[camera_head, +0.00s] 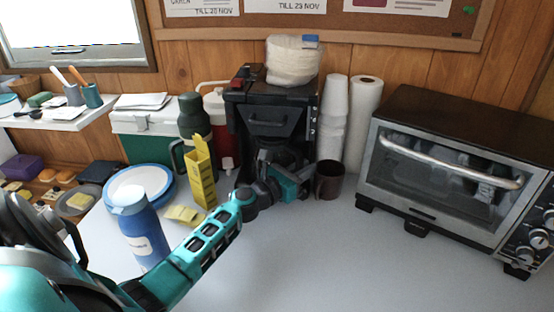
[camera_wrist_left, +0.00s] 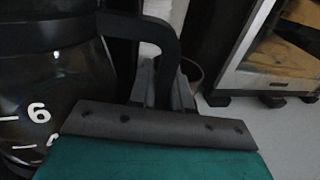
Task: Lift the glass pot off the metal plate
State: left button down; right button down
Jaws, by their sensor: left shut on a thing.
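The glass pot (camera_head: 268,153) stands inside the black coffee maker (camera_head: 243,112), dark and partly hidden by my left arm. In the left wrist view the pot (camera_wrist_left: 40,95) fills the left side, with white number marks on its glass and a black handle (camera_wrist_left: 150,28). My left gripper (camera_head: 268,168) is at the front of the coffee maker. Its fingers (camera_wrist_left: 163,88) are shut on the pot's handle. The metal plate under the pot is hidden, so I cannot tell whether the pot touches it. My right gripper is not in view.
A dark mug (camera_head: 329,181) stands close to the right of my left gripper, before stacked white cups (camera_head: 332,115). A toaster oven (camera_head: 440,170) stands at the right. A yellow box (camera_head: 201,178) and a blue bottle (camera_head: 143,232) are at the left. The front counter is clear.

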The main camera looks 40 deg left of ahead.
pick_arm(q)
jog(key=shift+r, duration=0.25)
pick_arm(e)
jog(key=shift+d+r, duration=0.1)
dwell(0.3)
pick_arm(q)
jog(key=shift+r+p, duration=0.65)
jog(key=shift+r, duration=0.1)
jog(key=s+d+p, duration=0.1)
jog(key=s+d, duration=0.8)
jog(key=s, duration=0.6)
jog(key=shift+s+d+r+p, duration=0.15)
jog(key=shift+s+d+p, duration=0.05)
jog(key=shift+p, duration=0.2)
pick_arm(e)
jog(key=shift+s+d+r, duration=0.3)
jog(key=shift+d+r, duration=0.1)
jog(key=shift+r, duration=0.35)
